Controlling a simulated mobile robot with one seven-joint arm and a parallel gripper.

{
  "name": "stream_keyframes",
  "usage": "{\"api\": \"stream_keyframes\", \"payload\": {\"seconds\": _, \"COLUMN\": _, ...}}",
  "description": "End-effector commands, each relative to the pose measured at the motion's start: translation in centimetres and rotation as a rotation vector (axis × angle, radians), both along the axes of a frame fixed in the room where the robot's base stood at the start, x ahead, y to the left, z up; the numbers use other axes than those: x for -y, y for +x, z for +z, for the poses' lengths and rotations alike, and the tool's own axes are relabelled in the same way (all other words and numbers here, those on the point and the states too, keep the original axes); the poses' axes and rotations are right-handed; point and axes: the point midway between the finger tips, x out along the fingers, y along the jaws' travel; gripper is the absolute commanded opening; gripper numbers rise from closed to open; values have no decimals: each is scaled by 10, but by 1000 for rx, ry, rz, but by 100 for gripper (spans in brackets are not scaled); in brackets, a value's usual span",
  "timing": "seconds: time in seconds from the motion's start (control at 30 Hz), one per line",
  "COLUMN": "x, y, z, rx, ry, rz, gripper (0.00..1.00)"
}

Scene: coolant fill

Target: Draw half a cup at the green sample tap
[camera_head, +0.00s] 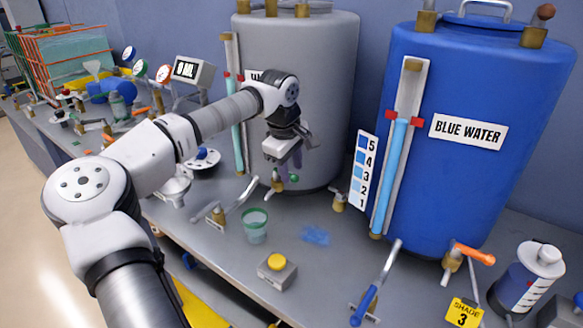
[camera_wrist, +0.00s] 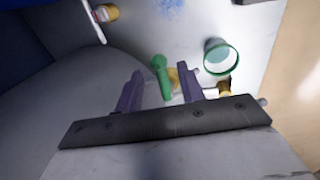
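The green sample tap (camera_head: 293,179) is low on the front of the grey tank, with a brass body. Its green handle also shows in the wrist view (camera_wrist: 161,76), between my two fingers. My gripper (camera_head: 285,165) is open around the handle, with a visible gap on each side in the wrist view (camera_wrist: 160,90). A clear cup with a green rim (camera_head: 255,226) stands upright on the bench, forward of the tap and apart from my gripper. The cup also shows in the wrist view (camera_wrist: 221,58), right of the fingers, and looks empty.
The grey tank (camera_head: 325,90) stands close behind my gripper. A blue tank (camera_head: 470,110) labelled BLUE WATER is to the right, with an orange-handled tap (camera_head: 474,254). A yellow button (camera_head: 277,263), a blue-handled lever (camera_head: 375,285) and a blue patch (camera_head: 316,235) are on the bench.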

Motion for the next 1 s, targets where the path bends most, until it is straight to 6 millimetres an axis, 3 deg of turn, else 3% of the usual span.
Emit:
{"api": "stream_keyframes", "payload": {"seconds": 0.2, "x": 2, "y": 2, "z": -13, "rx": 1, "ry": 0, "rz": -2, "gripper": 39}}
{"api": "stream_keyframes", "payload": {"seconds": 0.47, "x": 2, "y": 2, "z": -15, "rx": 1, "ry": 0, "rz": -1, "gripper": 39}}
{"api": "stream_keyframes", "payload": {"seconds": 0.77, "x": 2, "y": 2, "z": -14, "rx": 1, "ry": 0, "rz": -1, "gripper": 0}}
{"api": "stream_keyframes", "payload": {"seconds": 1.0, "x": -1, "y": 0, "z": -13, "rx": -1, "ry": -2, "rz": -73, "gripper": 0}}
